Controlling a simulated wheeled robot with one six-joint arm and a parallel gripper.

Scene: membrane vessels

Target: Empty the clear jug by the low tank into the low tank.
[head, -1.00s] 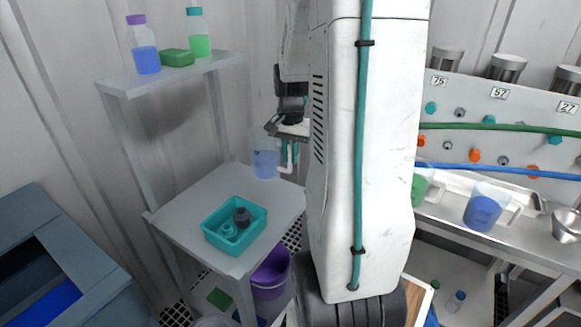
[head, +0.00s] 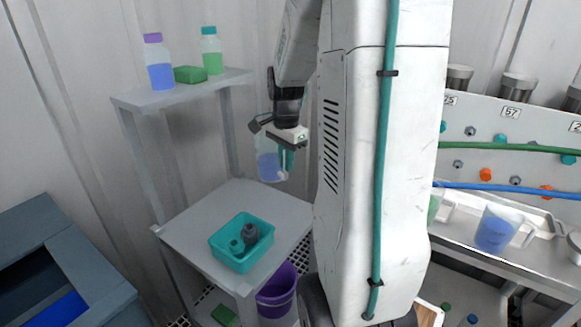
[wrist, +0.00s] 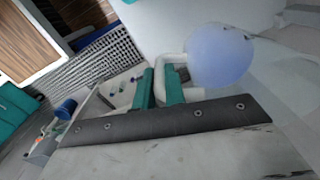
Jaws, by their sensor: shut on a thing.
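A clear jug (head: 271,165) with blue liquid in its lower part hangs in the air above the grey side table's back, slightly tilted. My gripper (head: 287,157) is shut on its handle; in the wrist view my teal fingers (wrist: 159,90) close on the white handle, and the jug's blue liquid (wrist: 221,55) shows beside them. At the left, a grey-blue tank (head: 62,262) stands low with blue inside its opening; it may be the low tank.
A teal tray (head: 241,243) with small fittings sits on the side table (head: 180,235). Bottles (head: 159,62) and a green block (head: 190,75) stand on the shelf above. A purple bucket (head: 277,291) is below. Another jug (head: 497,228) with blue liquid stands on the right bench.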

